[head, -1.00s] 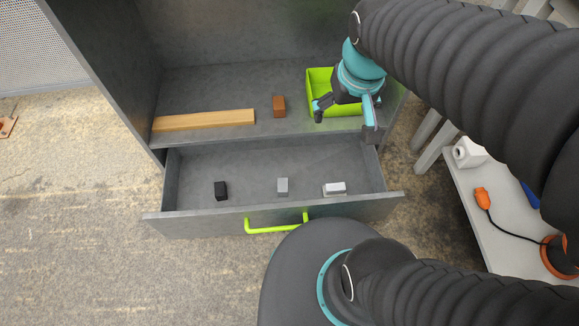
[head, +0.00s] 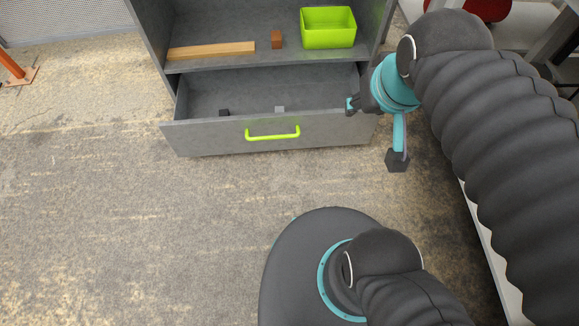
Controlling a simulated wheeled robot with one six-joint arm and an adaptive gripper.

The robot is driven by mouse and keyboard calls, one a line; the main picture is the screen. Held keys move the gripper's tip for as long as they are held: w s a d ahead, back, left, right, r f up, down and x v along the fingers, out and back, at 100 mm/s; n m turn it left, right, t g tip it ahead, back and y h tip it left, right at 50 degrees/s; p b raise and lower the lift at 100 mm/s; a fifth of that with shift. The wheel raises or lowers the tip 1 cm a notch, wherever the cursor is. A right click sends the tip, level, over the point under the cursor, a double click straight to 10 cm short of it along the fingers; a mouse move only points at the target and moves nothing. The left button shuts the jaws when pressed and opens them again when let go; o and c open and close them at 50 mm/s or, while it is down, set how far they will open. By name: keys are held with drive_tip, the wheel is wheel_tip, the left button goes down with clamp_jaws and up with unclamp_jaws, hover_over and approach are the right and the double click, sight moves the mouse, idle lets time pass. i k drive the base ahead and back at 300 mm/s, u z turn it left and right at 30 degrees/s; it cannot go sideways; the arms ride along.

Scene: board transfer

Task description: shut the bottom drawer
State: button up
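The bottom drawer (head: 208,137) of the grey cabinet is pulled out, its front standing away from the cabinet. A bright green bar handle (head: 272,134) is on its front. Inside, a black block (head: 224,113) and a grey block (head: 279,109) show just above the front's top edge. My gripper (head: 374,132) is at the right end of the drawer front, with its fingers spread and nothing between them. One fingertip overlaps the front's top right corner in the picture; I cannot tell whether it touches. The other is right of the drawer.
On the shelf above the drawer are a wooden plank (head: 212,51), a brown block (head: 277,39) and a green bin (head: 328,41). Carpet in front of the drawer is clear. A pale table edge (head: 482,235) shows at the right, partly behind my arm.

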sight(313, 96)
drive_tip(key=z, duration=0.65)
drive_tip(key=k, duration=0.1)
drive_tip(key=u, duration=1.4)
drive_tip(key=i, duration=0.85)
drive_tip(key=z, duration=0.75)
